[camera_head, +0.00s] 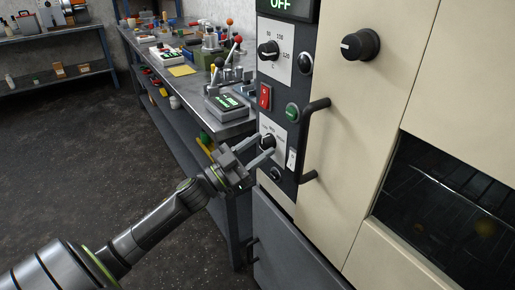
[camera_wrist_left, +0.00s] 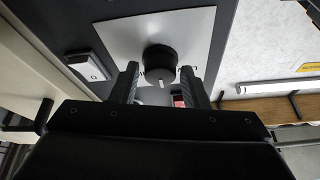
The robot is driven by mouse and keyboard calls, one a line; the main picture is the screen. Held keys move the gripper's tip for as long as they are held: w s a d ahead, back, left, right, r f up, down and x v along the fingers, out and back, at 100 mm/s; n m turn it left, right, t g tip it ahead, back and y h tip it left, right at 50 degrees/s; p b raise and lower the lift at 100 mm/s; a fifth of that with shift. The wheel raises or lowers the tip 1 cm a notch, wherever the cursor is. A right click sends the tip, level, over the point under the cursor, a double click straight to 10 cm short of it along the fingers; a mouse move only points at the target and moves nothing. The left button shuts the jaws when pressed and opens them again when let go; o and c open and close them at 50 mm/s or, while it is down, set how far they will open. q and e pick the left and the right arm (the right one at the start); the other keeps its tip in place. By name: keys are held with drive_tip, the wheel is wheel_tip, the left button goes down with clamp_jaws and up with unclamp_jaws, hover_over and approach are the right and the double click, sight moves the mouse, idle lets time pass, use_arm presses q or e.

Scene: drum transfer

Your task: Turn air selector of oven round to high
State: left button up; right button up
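The air selector (camera_head: 268,142) is a black round knob on a pale plate, low on the oven's dark control panel (camera_head: 285,95). In the left wrist view the knob (camera_wrist_left: 160,62) shows a white pointer mark toward the picture's bottom; the plate's lettering is mostly hidden. My left gripper (camera_head: 263,148) is open at the knob. In the wrist view its two fingers (camera_wrist_left: 160,75) stand on either side of the knob, with a gap on each side. I cannot tell how far the tips reach along the knob. My right gripper is not in view.
A white rocker switch (camera_head: 292,158) sits right beside the selector. A dark bar handle (camera_head: 312,140) sticks out to the right. Another dial (camera_head: 268,50), a red switch (camera_head: 265,97) and a green button (camera_head: 292,112) are above. A cluttered bench (camera_head: 233,126) stands at the left.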

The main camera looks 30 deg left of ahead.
use_arm(q)
drive_tip(key=c, duration=0.7)
drive_tip(key=shift+o, duration=0.2)
drive_tip(key=shift+m, duration=0.6)
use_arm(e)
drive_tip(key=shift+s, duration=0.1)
use_arm(q)
drive_tip(key=shift+m+g+h, duration=0.4)
drive_tip(key=shift+m+h, duration=0.1)
drive_tip(key=shift+m, duration=0.3)
drive_tip(key=shift+a+r+m+g+h+p, duration=0.15)
drive_tip(key=shift+m+g+h+p, duration=0.3)
drive_tip(key=shift+m, duration=0.75)
drive_tip(key=m+g, duration=0.1)
drive_tip(key=m, duration=0.1)
drive_tip(key=m+g+h+p, duration=0.1)
drive_tip(key=m, duration=0.2)
drive_tip(key=shift+w+a+h, duration=0.1)
drive_tip(key=shift+h, duration=0.15)
drive_tip(key=shift+m+g+p, duration=0.35)
drive_tip(key=shift+m+g, duration=0.2)
drive_tip(key=shift+m, duration=1.05)
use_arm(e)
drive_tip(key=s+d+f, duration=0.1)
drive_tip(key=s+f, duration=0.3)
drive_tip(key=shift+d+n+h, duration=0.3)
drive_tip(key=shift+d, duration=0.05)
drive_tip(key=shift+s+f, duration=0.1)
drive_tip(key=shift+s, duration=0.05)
